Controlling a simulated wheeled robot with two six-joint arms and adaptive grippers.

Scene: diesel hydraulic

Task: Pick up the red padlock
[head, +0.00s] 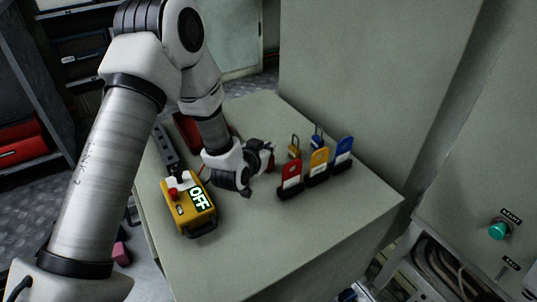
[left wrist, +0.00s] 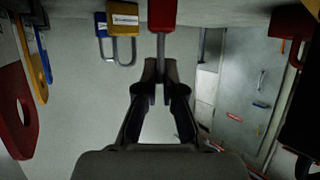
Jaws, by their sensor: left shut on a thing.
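The red padlock (left wrist: 162,14) shows at the top middle of the left wrist view, its metal shackle (left wrist: 161,46) running down between my fingertips. My left gripper (left wrist: 161,84) is shut on that shackle. In the head view my left gripper (head: 262,163) is over the grey cabinet top, and a small red part of the padlock (head: 268,149) shows at its fingers. The rest is hidden there. I cannot tell whether the padlock touches the surface. My right gripper is not in view.
A yellow padlock (head: 294,149) and a blue padlock (head: 317,140) stand just right of my gripper. Red (head: 291,175), yellow (head: 318,161) and blue (head: 343,150) tags stand in front of them. A yellow box marked OFF (head: 188,207) sits at left. The cabinet's front top is clear.

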